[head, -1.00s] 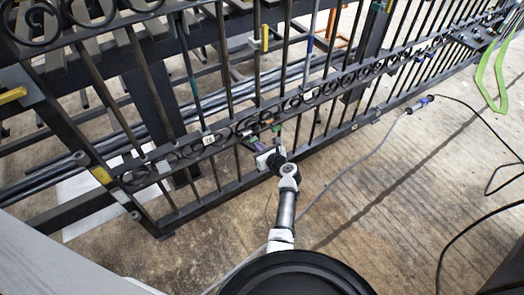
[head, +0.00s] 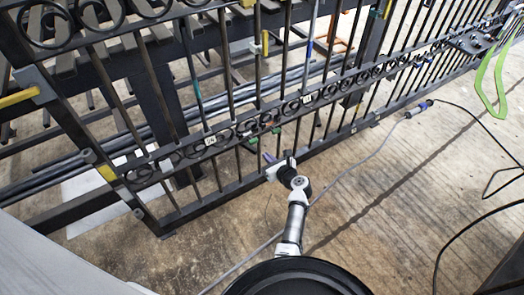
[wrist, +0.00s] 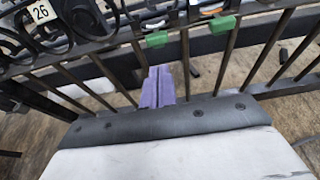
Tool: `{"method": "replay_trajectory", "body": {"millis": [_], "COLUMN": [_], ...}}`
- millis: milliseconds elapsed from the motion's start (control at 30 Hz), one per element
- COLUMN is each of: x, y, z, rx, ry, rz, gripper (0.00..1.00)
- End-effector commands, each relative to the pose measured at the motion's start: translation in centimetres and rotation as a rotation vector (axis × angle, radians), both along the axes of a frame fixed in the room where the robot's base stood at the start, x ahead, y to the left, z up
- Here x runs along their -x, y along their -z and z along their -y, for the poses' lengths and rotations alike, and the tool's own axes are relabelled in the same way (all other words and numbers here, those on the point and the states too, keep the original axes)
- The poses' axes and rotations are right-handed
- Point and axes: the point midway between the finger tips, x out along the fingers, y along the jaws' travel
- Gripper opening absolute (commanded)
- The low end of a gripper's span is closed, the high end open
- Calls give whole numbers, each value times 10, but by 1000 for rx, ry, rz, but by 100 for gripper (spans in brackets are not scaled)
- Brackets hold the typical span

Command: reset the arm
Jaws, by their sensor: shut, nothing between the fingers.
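My gripper (head: 268,158) is in front of the lower part of the black scroll gate (head: 235,188) in the head view. In the wrist view its purple fingers (wrist: 157,88) are together with nothing between them. They point at the gate's thin upright bars, and I cannot tell whether they touch one. The gate's band of scroll rings (head: 345,80) runs above my gripper in the head view. A white "26" tag (wrist: 41,11) on the scrollwork shows in the wrist view.
Green clips (wrist: 157,39) sit among the bars. A grey cable (head: 360,160) and a black cable (head: 480,140) lie on the concrete floor. A green strap (head: 480,85) hangs at the right. Floor to the right of my arm is mostly clear.

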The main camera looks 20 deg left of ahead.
Motion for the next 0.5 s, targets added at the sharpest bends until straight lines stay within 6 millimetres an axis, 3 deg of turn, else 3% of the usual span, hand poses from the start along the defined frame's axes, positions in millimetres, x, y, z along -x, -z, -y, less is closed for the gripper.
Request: {"method": "replay_trajectory", "body": {"millis": [233, 500], "x": [30, 40], "y": [-14, -19], "z": [38, 50], "rx": [1, 0], "ry": [2, 0], "rz": [-3, -3], "gripper": [0, 0]}}
